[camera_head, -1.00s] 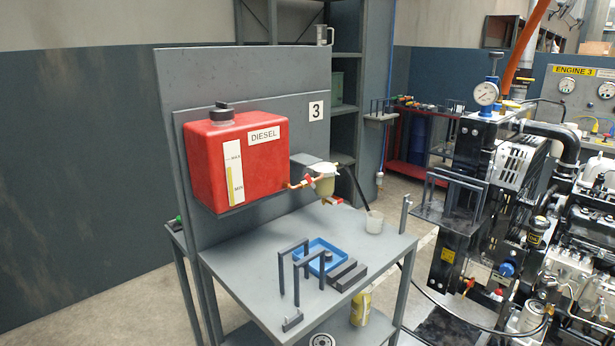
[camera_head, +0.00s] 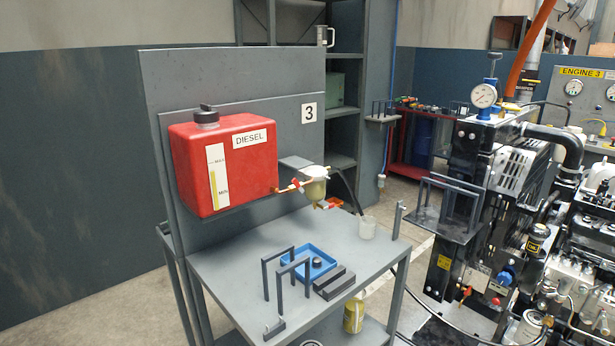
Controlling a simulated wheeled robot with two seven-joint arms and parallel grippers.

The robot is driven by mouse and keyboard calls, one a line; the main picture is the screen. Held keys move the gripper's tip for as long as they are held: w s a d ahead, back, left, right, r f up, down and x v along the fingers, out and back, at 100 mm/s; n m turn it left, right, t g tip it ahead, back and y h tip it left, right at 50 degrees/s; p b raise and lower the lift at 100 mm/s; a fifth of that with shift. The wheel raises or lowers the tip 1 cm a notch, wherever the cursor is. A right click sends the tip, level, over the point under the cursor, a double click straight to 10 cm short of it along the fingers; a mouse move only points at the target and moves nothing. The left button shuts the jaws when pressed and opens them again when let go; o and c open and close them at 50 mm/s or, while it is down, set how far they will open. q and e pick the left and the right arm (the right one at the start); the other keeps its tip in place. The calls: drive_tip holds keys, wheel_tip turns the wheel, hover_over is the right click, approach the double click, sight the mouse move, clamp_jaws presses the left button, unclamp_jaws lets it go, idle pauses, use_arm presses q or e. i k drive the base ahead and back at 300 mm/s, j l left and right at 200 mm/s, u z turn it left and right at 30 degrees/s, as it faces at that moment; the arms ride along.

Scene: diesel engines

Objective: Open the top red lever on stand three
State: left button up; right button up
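Stand three is a grey table with an upright back panel (camera_head: 290,85) bearing a "3" label (camera_head: 309,113). A red diesel tank (camera_head: 240,178) with a black cap hangs on the panel. A brass pipe leads from the tank's lower right to a fuel filter (camera_head: 314,186) with a pale top and a clear bowl. A small red lever (camera_head: 298,183) sits on this pipe, just left of the filter. Another red lever (camera_head: 332,203) sits below the filter. Their exact positions are too small to tell. Neither of my grippers shows in the view.
An engine (camera_head: 525,190) with a gauge stands at the right. Floor is open at the left.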

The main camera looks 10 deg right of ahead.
sight(294, 181)
drive_tip(key=i+l, duration=0.1)
drive_tip(key=l, duration=0.4)
drive_tip(key=i+l, duration=0.1)
drive_tip(key=l, duration=0.4)
drive_tip(key=i+l, duration=0.1)
drive_tip(key=l, duration=0.45)
drive_tip(key=i+u, duration=0.05)
